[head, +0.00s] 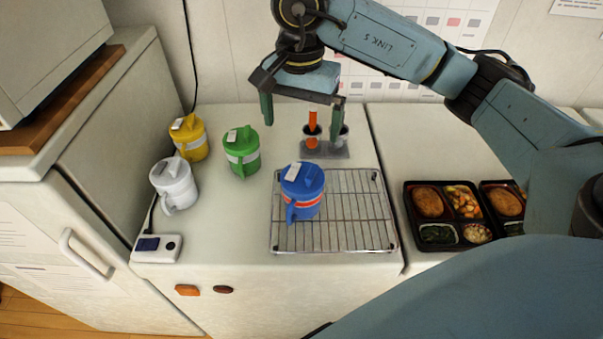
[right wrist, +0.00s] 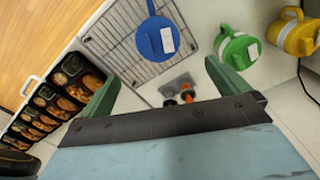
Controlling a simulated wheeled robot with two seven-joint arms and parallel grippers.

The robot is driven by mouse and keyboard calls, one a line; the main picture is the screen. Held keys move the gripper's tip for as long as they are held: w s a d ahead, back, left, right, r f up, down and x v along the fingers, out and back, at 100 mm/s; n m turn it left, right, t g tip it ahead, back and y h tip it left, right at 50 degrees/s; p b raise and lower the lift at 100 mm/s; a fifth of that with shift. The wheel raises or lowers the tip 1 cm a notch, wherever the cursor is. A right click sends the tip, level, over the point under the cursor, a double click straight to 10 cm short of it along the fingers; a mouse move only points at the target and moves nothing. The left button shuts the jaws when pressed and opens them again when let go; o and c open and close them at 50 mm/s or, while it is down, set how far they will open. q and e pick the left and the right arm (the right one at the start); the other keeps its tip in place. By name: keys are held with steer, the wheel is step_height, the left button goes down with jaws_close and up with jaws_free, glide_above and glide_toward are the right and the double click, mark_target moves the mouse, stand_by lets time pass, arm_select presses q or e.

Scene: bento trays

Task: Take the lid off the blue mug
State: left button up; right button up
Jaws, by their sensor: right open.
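The blue mug (head: 302,192) stands upright on a wire rack in the middle of the counter. Its blue lid (head: 301,178) is on it, with a white label on top, and its handle points to the lower left. The lid also shows in the right wrist view (right wrist: 157,39). My right gripper (head: 302,118) is open and empty, behind and above the mug, over a small grey holder. In the right wrist view its two green fingers (right wrist: 168,88) are spread wide, with the mug beyond them. My left gripper is not in view.
The wire rack (head: 352,238) lies on the white counter. Green (head: 242,151), yellow (head: 190,138) and white (head: 174,185) lidded mugs stand to its left. The grey holder (head: 322,151) with orange-handled items is behind the rack. Bento trays (head: 446,188) lie at the right.

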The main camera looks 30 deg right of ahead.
mark_target(302, 176)
steer(key=f, duration=0.8)
steer(key=f+p, duration=0.1)
steer(key=f, duration=0.3)
steer(key=shift+s, duration=0.25)
steer(key=shift+c, duration=0.4)
steer(key=c, duration=0.8)
